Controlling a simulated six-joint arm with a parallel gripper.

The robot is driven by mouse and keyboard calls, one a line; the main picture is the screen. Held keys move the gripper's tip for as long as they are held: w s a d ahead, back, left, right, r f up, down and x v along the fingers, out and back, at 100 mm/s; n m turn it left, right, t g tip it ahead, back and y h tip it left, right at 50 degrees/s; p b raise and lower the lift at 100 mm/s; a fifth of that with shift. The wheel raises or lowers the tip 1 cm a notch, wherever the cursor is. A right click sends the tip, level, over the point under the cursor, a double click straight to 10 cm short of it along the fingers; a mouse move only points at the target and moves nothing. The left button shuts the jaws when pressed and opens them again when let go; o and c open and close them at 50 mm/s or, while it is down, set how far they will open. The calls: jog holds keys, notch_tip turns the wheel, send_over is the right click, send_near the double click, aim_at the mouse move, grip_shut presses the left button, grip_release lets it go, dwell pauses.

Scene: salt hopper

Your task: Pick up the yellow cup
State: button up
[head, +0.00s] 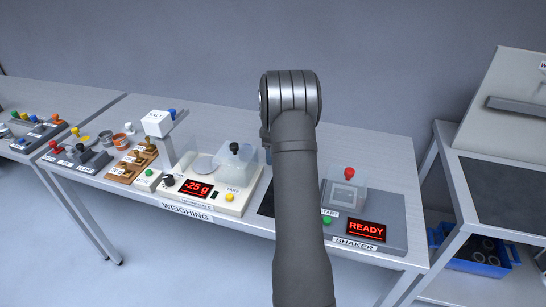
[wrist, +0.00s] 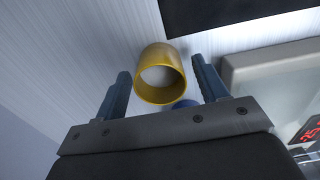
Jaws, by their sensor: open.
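The yellow cup (wrist: 160,88) shows in the wrist view as a short round ring-like vessel, its opening turned toward the camera. It lies between the two blue fingers of my gripper (wrist: 161,70), which stand apart on either side of it. A gap shows between the cup and each finger, so the gripper is open and not holding it. In the head view my arm hides the cup and nearly all of the gripper.
A blue item (wrist: 185,104) shows partly behind the cup's lower edge. The weighing station (head: 215,195), reading -25 g, stands left of my arm. The shaker (head: 385,213), reading READY, stands right. A dark patch (wrist: 235,15) lies on the bench beyond the cup.

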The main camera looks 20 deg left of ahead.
jog(key=c, duration=1)
jog(key=shift+c, duration=0.4)
jog(key=shift+r, duration=0.1)
